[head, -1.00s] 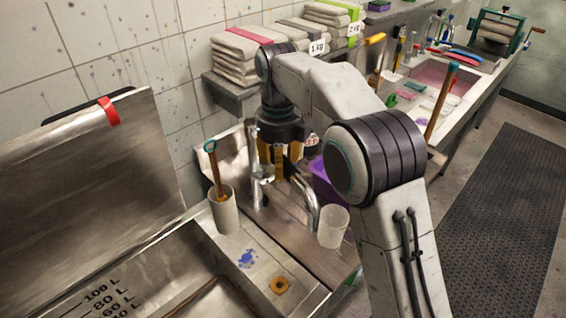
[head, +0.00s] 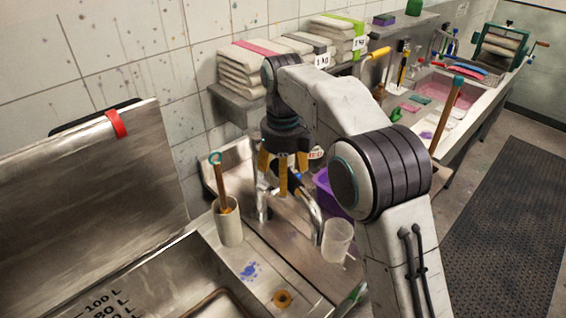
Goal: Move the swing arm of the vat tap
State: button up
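The vat tap (head: 262,203) is a chrome post on the steel ledge beside the vat. Its swing arm (head: 311,208) is a chrome pipe running right from the post and curving down close to a clear beaker. My gripper (head: 283,185) points down over the tap. Its orange-yellow fingers look spread, with gaps between them, and hang around or just in front of the swing arm's upper part. The fingers hide part of the pipe, and I cannot tell whether they touch it.
A clear beaker (head: 337,241) stands right of the tap; a white cup (head: 229,227) holding a wooden-handled tool stands left. The steel vat (head: 185,262) and its raised lid (head: 90,195) fill the left. A purple tub (head: 329,190) sits behind my arm. A shelf (head: 240,103) holds folded cloths.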

jog(key=shift+r, duration=3.35)
